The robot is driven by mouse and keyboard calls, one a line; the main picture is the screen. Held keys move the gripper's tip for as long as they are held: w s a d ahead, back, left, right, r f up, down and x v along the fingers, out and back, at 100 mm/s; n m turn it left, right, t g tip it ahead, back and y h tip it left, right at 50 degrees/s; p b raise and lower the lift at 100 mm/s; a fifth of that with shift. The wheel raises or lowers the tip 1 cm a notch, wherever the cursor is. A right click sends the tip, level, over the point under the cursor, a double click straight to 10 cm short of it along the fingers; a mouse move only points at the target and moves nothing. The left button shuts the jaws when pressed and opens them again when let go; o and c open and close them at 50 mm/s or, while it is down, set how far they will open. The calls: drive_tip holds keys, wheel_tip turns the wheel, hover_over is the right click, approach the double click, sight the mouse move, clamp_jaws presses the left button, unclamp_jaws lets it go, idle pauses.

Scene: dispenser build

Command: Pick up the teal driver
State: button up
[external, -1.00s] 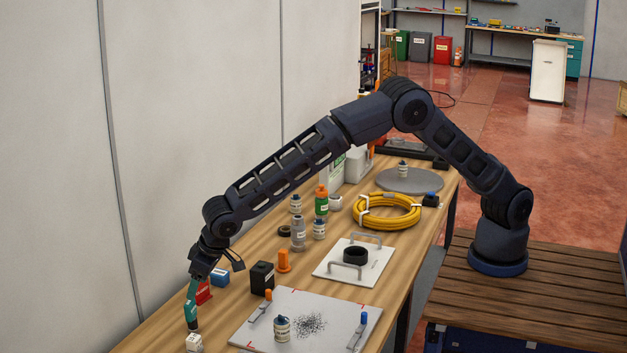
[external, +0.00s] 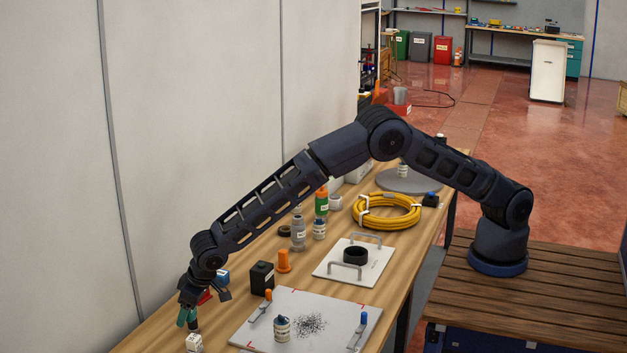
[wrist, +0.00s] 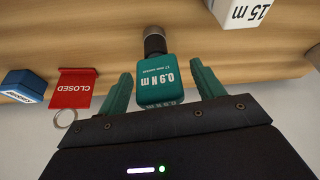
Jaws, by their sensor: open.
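The teal driver (wrist: 158,77) shows in the wrist view with "0.9 N m" on its teal body and a dark end pointing to the wooden table. It lies between the two green fingers of my gripper (wrist: 160,88), with a narrow gap on each side. My gripper is open and not closed on it. In the external view my gripper (external: 188,318) is low over the table's near left part, around the driver. The driver's dark lower end (external: 193,326) shows there; most of its body is hard to tell from the fingers.
A white block marked "15 m" (wrist: 240,12) stands close by. A red "CLOSED" tag (wrist: 74,88) and a blue block (wrist: 22,86) are on the other side. A black box (external: 262,278), an orange piece (external: 284,261) and a pale board (external: 330,303) stand to the right.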

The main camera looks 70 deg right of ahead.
drive_tip(key=shift+w+f, duration=0.1)
drive_tip(key=shift+f, duration=0.1)
drive_tip(key=c, duration=1.2)
drive_tip(key=shift+o, duration=0.2)
drive_tip(key=shift+r, duration=0.1)
